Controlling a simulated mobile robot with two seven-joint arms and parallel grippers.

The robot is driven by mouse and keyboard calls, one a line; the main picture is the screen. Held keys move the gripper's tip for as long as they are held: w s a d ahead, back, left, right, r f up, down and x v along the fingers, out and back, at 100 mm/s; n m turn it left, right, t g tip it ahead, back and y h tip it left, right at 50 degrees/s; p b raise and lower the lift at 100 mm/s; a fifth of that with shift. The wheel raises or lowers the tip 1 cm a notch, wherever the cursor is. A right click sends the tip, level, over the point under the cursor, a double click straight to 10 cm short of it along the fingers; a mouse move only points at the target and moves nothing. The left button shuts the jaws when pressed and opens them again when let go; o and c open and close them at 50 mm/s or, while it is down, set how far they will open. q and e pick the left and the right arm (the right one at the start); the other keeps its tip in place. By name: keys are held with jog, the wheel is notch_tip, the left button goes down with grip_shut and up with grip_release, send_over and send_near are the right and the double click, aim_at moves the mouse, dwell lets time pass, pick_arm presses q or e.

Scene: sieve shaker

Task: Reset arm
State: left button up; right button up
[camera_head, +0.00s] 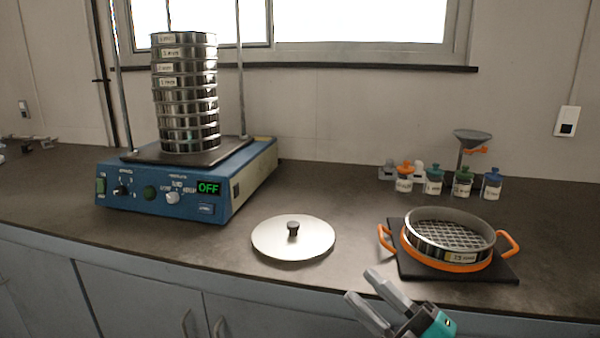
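My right gripper (372,297) is at the bottom of the head view, in front of the counter's front edge. Its two grey fingers are spread apart with nothing between them. It is below and to the left of the sieve (450,238) with the orange handled ring (462,266), and clear of it. My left gripper does not show. The sieve shaker (190,190) is blue, with its display reading OFF, and a tall stack of metal sieves (186,95) stands upright on it.
A round metal lid (285,245) with a black knob lies flat on the counter (190,235). The sieve with orange handles sits on a black mat (490,273). Several small jars (433,183) and a funnel on a stand (474,137) are at the back right.

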jog(key=s+d+f+m+t+h, duration=0.1)
jog(key=d+f+m+h, duration=0.3)
jog(key=f+m+h, duration=0.6)
jog(key=s+f+m+g+h+p, duration=0.1)
jog(key=s+f+m+g, duration=0.2)
jog(key=s+f+m, duration=0.4)
jog(key=s+f+m+g+h, duration=0.1)
jog(key=s+f+m+g, duration=0.15)
jog(key=s+f, duration=0.45)
pick_arm(q)
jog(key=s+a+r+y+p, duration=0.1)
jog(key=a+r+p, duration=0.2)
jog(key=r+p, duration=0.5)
jog(key=p, duration=0.3)
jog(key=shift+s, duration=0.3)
pick_arm(e)
jog(key=w+d+r+h, duration=0.1)
jog(key=d+r, duration=0.2)
jog(key=r, duration=0.3)
jog(key=shift+w+d+g, duration=0.3)
jog(key=shift+d+g, duration=0.05)
jog(key=shift+f+n, duration=0.1)
jog(key=shift+n, duration=0.15)
